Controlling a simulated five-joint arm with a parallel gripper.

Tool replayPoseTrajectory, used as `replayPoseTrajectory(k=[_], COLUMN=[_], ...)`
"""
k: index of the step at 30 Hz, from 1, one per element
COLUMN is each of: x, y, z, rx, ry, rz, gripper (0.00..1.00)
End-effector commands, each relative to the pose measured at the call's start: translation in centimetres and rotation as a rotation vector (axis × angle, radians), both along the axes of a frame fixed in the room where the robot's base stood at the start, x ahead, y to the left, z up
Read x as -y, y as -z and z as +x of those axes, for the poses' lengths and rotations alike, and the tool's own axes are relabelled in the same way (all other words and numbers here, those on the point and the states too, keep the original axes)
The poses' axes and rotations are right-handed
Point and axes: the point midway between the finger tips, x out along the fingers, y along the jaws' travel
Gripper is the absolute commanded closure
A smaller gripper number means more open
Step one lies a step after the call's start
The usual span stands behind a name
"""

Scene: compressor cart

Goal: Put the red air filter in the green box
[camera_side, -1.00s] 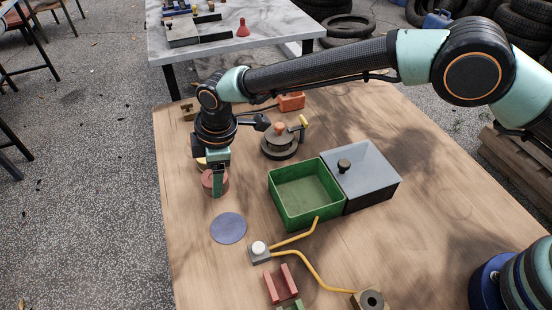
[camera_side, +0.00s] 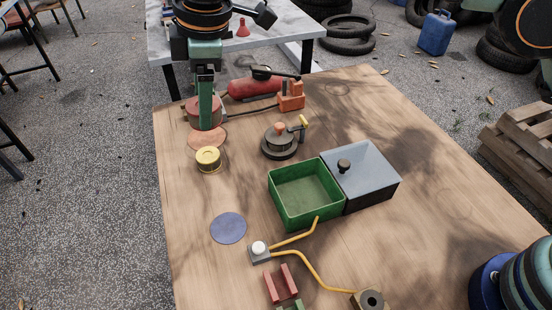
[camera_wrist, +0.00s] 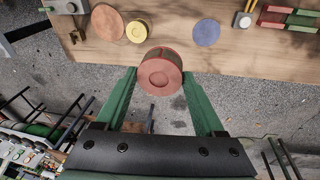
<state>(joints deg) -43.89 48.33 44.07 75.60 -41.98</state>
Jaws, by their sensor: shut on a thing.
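The red air filter (camera_side: 191,114) is a short red cylinder with a darker band. My gripper (camera_side: 206,120) is shut on it and holds it up off the table, above the far left part. In the wrist view the filter (camera_wrist: 160,75) sits between the green fingertips (camera_wrist: 160,79), its round red face showing. In the side view a finger hides part of it. The green box (camera_side: 300,184) stands open and looks empty near the middle of the table. It is nearer the side camera and to the right of my gripper.
A yellow canister (camera_side: 208,159) and a flat reddish disc (camera_side: 207,138) lie near my gripper. A blue disc (camera_side: 228,228) is nearer the side camera. A grey-lidded box (camera_side: 366,174) adjoins the green box. A round valve part (camera_side: 279,145) and red tank (camera_side: 253,89) stand behind.

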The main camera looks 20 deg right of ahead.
Motion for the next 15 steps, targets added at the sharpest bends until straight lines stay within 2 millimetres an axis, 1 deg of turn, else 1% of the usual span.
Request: replayPoseTrajectory(k=[1,8,15], x=[0.7,4.6,9.3], y=[-0.5,-1.4,-1.6], z=[-0.1,-1.5,-3.9], rx=[0.001,-0.001,-0.002], ry=[0.009,0.052,0.096], rz=[0.001,0.002,0.004], gripper=[0.83,0.83,0.83])
